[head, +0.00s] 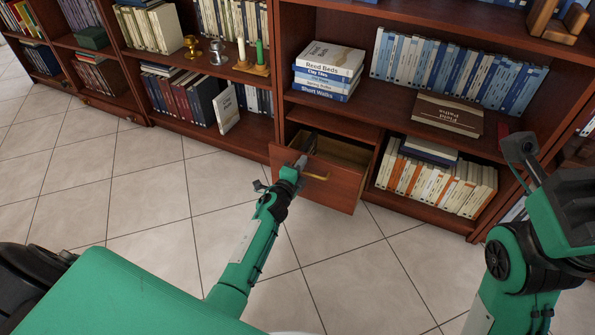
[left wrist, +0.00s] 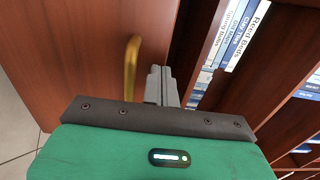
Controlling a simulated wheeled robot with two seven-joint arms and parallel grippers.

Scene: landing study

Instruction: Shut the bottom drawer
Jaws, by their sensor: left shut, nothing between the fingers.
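The bottom drawer (head: 336,182) stands pulled out of the bookcase, its empty-looking inside (head: 343,150) showing from above. Its reddish-brown front bears a brass handle (head: 316,176), which also shows in the left wrist view (left wrist: 131,65). My left gripper (head: 301,163) is shut and empty at the drawer front, near its top edge and left of the handle in the head view. In the left wrist view its closed grey fingers (left wrist: 160,84) lie beside the handle. I cannot tell whether the fingertips touch the front. My right arm shows at the right, but its gripper does not.
Bookcase shelves surround the drawer. Pale books (head: 436,180) fill the compartment to its right. A stack of books (head: 325,75) stands above, and a white book (head: 227,109) leans at the left. The tiled floor (head: 150,205) in front is clear.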

